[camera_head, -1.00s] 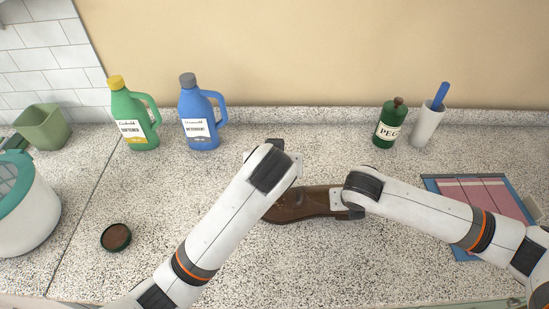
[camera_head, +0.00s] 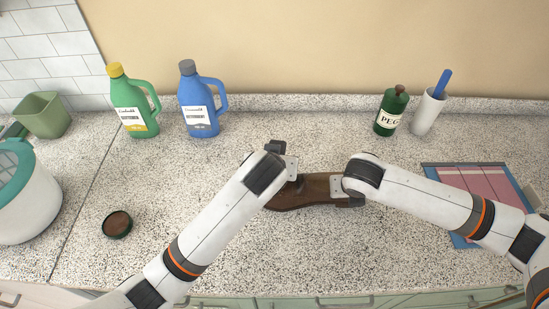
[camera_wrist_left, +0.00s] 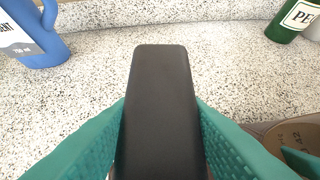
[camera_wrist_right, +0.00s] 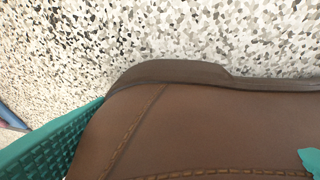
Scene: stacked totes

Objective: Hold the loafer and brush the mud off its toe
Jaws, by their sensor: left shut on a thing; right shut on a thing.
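The brown loafer (camera_head: 318,188) lies on the speckled counter, partly hidden behind both of my wrists. My right gripper (camera_head: 338,187) is at its right part. In the right wrist view the loafer's brown stitched leather (camera_wrist_right: 200,125) fills the space between the teal finger pads, and the gripper is shut on it. My left gripper (camera_wrist_left: 160,115) is shut on a black block-shaped handle or back, seemingly the brush (camera_wrist_left: 160,90). It is by the loafer's left end; contact cannot be seen. Part of the loafer's inside (camera_wrist_left: 290,130) shows at lower right there. No mud is visible.
A green bottle (camera_head: 136,115), a blue bottle (camera_head: 199,115), a dark green PEG bottle (camera_head: 390,115) and a white cup (camera_head: 428,115) stand at the back. A round brown tin (camera_head: 117,224) lies left. A pink-and-blue flat item (camera_head: 465,177) is right. The front middle counter is clear.

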